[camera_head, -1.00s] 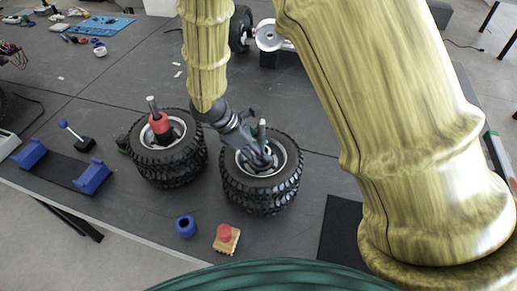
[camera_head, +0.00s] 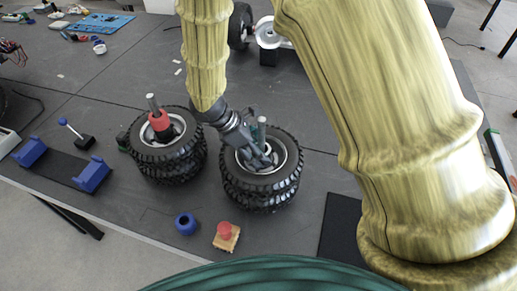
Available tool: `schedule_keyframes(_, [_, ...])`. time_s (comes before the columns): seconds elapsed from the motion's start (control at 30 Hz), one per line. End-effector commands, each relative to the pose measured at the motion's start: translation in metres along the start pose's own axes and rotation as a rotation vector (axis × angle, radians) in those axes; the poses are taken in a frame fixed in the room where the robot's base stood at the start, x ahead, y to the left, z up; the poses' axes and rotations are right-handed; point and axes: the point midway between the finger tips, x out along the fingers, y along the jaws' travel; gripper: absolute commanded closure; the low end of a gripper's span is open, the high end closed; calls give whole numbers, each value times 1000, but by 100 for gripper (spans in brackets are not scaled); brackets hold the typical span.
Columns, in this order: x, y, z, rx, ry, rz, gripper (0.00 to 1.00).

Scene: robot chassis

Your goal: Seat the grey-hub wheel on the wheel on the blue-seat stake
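Two stacks of black knobbly tyres stand on the grey table. The right stack's upper wheel (camera_head: 290,164) has a light grey hub and rim, and it rests on or just above a lower wheel (camera_head: 262,202). An upright stake (camera_head: 261,122) with a teal part stands up through its hub. My gripper (camera_head: 262,158) reaches down from the left into this hub, close to the stake. Its fingers are small and partly hidden, so I cannot tell how far they are open. No blue seat shows at this stack; the tyres hide the stake's base.
The left tyre stack (camera_head: 184,157) has a stake with a red collar (camera_head: 160,122). A blue ring (camera_head: 186,224) and a red-topped wooden block (camera_head: 226,235) lie in front. A blue-ended stand (camera_head: 92,174) is at left. My arm covers the right side.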

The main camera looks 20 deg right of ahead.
Motion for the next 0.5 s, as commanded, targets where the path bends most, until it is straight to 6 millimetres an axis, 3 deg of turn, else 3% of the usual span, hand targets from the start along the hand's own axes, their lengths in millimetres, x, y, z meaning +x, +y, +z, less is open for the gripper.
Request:
schedule_keyframes(0.17, [-19, 2, 1, 1, 1, 5, 29])
schedule_keyframes(0.5, [-81, 1, 1, 2, 1, 4, 29])
